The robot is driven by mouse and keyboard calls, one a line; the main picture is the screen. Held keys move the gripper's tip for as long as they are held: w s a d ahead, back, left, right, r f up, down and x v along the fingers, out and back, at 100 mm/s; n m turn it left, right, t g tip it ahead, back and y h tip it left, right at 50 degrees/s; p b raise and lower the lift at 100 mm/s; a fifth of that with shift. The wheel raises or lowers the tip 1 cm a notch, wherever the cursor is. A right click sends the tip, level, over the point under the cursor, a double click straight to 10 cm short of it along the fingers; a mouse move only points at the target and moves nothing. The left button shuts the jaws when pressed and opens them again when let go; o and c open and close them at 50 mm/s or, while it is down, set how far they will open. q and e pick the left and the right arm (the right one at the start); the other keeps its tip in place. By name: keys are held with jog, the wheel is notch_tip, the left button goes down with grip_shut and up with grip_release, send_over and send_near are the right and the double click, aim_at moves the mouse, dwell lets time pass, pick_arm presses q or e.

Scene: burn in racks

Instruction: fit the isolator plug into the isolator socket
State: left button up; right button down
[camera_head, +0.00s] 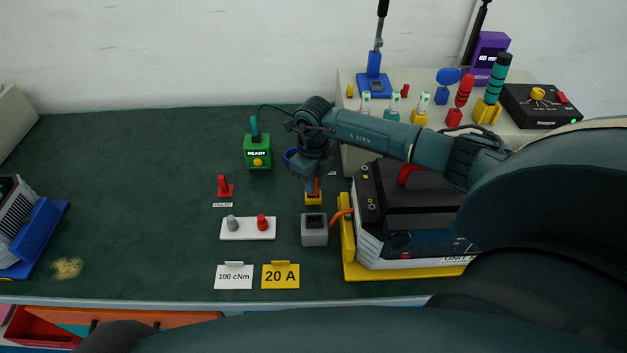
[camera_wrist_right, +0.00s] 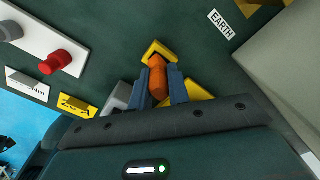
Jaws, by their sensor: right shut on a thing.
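The orange plug (camera_wrist_right: 158,80), which I take as the isolator plug, sits between the two fingers of my right gripper (camera_wrist_right: 160,92), which is shut on it. In the head view my right gripper (camera_head: 312,178) points down over a small yellow holder (camera_head: 313,199); the holder also shows in the wrist view (camera_wrist_right: 159,48). I cannot tell whether the plug is in the holder or just above it. A grey box with a dark opening (camera_head: 314,231), likely the isolator socket, stands just in front, joined to an orange cable. The gripper partly hides it in the wrist view. My left gripper is not in view.
A unit on a yellow tray (camera_head: 365,272) stands close right of the grey box. The green mat (camera_head: 130,190) is mostly clear further left.

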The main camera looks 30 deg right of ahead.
jog(key=shift+r, duration=1.05)
